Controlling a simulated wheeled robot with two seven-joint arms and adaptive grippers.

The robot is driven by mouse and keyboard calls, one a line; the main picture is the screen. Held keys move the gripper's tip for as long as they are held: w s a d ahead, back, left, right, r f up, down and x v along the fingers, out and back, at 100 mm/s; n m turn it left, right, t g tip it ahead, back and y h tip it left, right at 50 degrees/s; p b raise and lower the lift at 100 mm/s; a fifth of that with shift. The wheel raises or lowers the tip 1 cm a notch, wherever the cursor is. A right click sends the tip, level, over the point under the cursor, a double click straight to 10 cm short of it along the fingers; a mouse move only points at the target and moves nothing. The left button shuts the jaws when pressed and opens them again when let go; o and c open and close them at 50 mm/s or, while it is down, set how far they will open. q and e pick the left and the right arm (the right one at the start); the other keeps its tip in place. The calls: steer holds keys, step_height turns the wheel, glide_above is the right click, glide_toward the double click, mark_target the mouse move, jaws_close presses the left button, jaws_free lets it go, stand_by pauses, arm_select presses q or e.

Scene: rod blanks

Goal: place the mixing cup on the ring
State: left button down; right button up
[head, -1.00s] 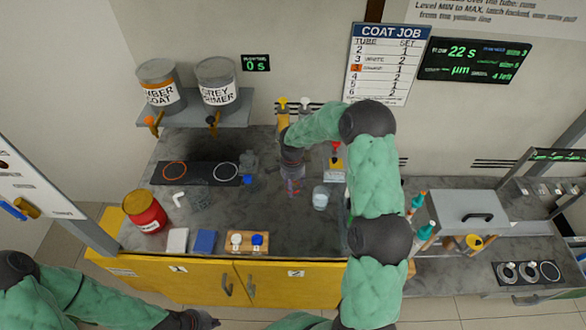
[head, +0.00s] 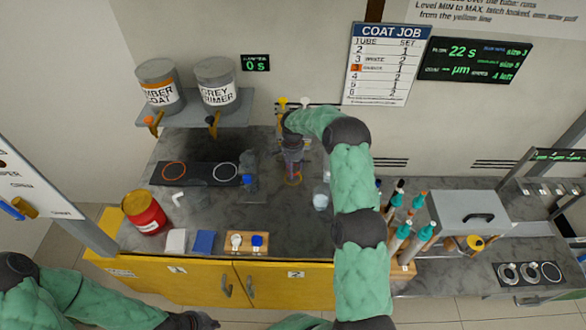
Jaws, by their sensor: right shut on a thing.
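An orange ring (head: 164,177) and a white ring (head: 225,181) lie on a black strip to the left, both apart from the gripper. My left gripper (head: 212,322) is at the bottom edge, away from the worktop; its fingers are too unclear to read.
A clear cup (head: 320,201) stands right of my right gripper. A dark bottle with a blue base (head: 248,180) stands between gripper and rings. Teal-topped bottles (head: 396,202) stand to the right.

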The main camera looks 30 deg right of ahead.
steer(key=shift+f, duration=0.35)
